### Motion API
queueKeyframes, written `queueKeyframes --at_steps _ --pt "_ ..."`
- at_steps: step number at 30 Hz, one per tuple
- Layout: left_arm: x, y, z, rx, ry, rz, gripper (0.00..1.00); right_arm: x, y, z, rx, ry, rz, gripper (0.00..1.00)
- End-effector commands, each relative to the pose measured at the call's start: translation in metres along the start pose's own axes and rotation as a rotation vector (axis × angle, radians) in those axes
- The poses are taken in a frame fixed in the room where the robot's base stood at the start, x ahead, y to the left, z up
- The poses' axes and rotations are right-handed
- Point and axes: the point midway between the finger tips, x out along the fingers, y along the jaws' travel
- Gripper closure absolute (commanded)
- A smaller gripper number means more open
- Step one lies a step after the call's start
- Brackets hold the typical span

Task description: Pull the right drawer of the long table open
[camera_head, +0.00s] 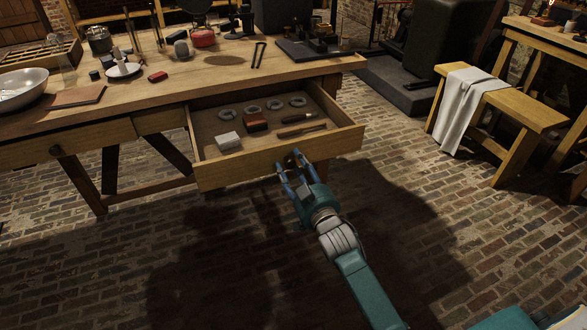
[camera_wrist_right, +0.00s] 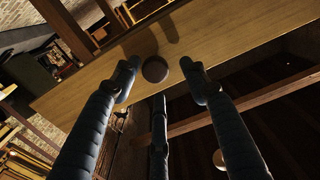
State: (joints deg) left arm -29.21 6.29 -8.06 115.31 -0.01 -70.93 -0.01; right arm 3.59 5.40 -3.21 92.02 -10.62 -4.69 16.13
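The right drawer (camera_head: 280,158) of the long table (camera_head: 140,108) stands well out from under the tabletop, its inside showing. Its front shows in the right wrist view (camera_wrist_right: 215,38), with a round dark knob (camera_wrist_right: 155,69). My right gripper (camera_head: 291,168) is at the drawer front in the head view. In the right wrist view its fingers (camera_wrist_right: 158,76) are apart, one on each side of the knob, with a gap visible on both sides. Whether the knob lies fully between the tips in depth is hard to tell. My left gripper is out of view.
The drawer holds several grey rings (camera_head: 275,104), a reddish-brown block (camera_head: 256,123), a pale block (camera_head: 228,141) and two slim tools. A bench (camera_head: 527,108) with a white cloth (camera_head: 468,98) stands at the right. Brick floor (camera_head: 415,160) is clear between.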

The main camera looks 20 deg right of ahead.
Motion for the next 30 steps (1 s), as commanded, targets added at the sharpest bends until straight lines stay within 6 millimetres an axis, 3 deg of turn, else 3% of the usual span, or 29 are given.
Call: queueKeyframes --at_steps 11,24,30 --pt "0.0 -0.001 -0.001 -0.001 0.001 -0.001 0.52 -0.011 0.001 0.006 0.001 -0.011 0.002 0.55" --pt "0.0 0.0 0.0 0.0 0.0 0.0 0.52 -0.097 0.0 0.004 0.001 -0.01 0.001 0.55" --pt "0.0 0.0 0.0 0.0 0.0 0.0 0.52 -0.118 0.0 0.003 0.0 -0.008 0.001 0.55"
